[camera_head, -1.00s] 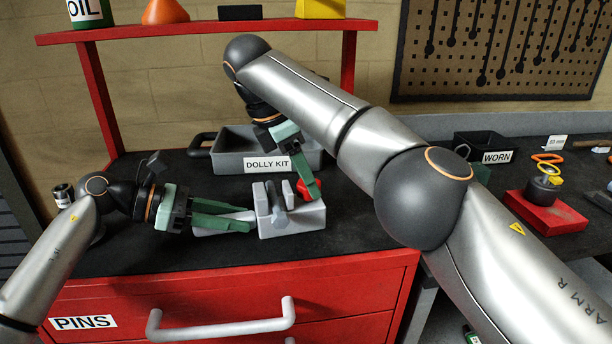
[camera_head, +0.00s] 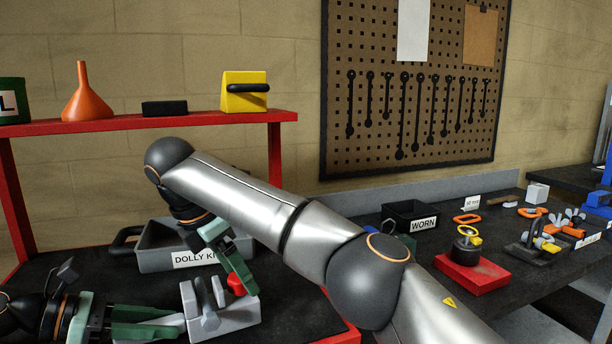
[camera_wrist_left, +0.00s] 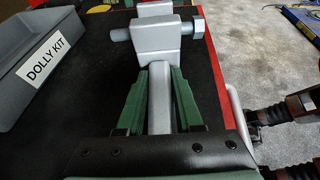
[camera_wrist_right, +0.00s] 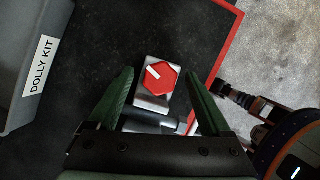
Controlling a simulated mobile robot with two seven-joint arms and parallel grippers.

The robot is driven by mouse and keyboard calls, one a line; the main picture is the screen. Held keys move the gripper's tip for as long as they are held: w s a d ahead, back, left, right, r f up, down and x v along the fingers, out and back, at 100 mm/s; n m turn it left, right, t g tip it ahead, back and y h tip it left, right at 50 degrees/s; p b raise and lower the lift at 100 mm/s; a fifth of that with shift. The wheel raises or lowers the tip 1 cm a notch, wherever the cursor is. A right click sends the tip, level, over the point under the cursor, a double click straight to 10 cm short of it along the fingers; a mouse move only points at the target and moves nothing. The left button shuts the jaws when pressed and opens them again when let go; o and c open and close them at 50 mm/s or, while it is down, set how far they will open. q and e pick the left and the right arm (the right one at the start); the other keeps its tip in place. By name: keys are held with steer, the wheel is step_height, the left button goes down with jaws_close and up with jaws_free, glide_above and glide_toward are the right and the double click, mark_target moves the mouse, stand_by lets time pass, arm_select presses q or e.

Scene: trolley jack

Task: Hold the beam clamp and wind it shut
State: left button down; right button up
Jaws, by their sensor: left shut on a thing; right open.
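The beam clamp (camera_head: 240,318) is a light grey block with upright jaws, a screw across it and a red hexagonal knob (camera_head: 236,283). It is on the black top of the red cabinet. My left gripper (camera_head: 160,322) is shut on the clamp's grey bar (camera_wrist_left: 160,95), to the left of the body. The clamp body also shows in the left wrist view (camera_wrist_left: 155,42). My right gripper (camera_head: 240,276) is open above the knob. In the right wrist view its fingers (camera_wrist_right: 158,78) stand on either side of the red knob (camera_wrist_right: 162,80), with gaps between.
A grey tray labelled DOLLY KIT (camera_head: 152,255) stands behind the clamp. A red shelf (camera_head: 170,122) crosses above, holding an orange funnel (camera_head: 88,98) and a yellow block (camera_head: 243,95). On the right bench are a WORN bin (camera_head: 408,214) and a red block (camera_head: 472,273).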

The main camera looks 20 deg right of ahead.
steer(key=n+t, duration=0.1)
steer(key=n, duration=0.2)
steer(key=shift+s+d, duration=0.1)
steer(key=shift+d, duration=0.05)
steer(key=v, duration=1.2)
steer(key=w+d+f+m+t+y, duration=0.1)
steer(key=w+d+m+t+y, duration=0.15)
steer(key=w+d, duration=0.35)
steer(key=w+d+f+m+t+y, duration=0.1)
steer(key=w+d+m+t+y, duration=0.15)
steer(key=w, duration=0.55)
steer(key=w+d+r+m+t, duration=0.1)
steer(key=w+d+m+t, duration=0.1)
steer(key=d, duration=0.6)
steer(key=w+d+r+m+t, duration=0.1)
steer(key=w+d+m+t, duration=0.1)
steer(key=w+d+m, duration=0.3)
steer(key=shift+w+d+r, duration=0.2)
steer(key=shift+d+r, duration=0.05)
steer(key=shift+d, duration=1.6)
